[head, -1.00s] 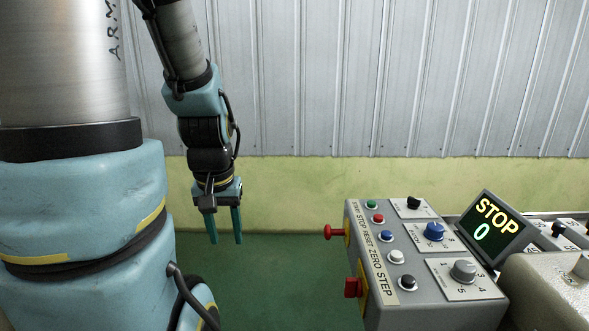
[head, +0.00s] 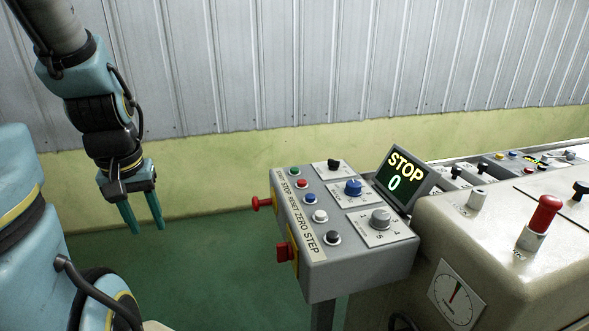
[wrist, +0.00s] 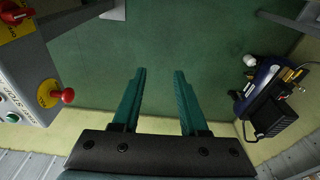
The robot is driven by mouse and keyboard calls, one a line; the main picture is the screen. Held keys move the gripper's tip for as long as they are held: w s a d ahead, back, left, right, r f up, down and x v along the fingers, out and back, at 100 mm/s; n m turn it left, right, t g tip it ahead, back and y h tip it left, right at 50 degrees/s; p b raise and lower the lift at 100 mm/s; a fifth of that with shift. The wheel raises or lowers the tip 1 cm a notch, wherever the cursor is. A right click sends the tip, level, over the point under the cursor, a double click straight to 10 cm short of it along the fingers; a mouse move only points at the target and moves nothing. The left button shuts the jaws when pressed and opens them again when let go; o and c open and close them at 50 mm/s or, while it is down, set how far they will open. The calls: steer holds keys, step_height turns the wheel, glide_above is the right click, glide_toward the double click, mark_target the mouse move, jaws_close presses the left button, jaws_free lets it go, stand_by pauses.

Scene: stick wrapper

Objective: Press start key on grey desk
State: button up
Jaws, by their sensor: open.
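The grey desk (head: 345,255) is a sloped control box right of centre in the head view. Its left column holds small buttons beside a label strip reading START, STOP, RESET, ZERO, STEP. The green start key (head: 295,172) is the farthest of these, beside START. A green button also shows at the left edge of the wrist view (wrist: 12,117). My gripper (head: 147,229) is open and empty, pointing down, left of the desk and apart from it. In the wrist view, my gripper (wrist: 160,72) has green floor between its fingers. The display (head: 404,176) reads STOP 0.
A red mushroom knob (head: 262,204) and a red switch (head: 282,252) stick out from the desk's left side. A beige machine (head: 500,245) with a red-topped lever stands at right. A dark blue device (wrist: 265,98) lies right in the wrist view. Green floor is clear left of the desk.

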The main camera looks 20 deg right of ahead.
jaws_close()
stand_by(1.5)
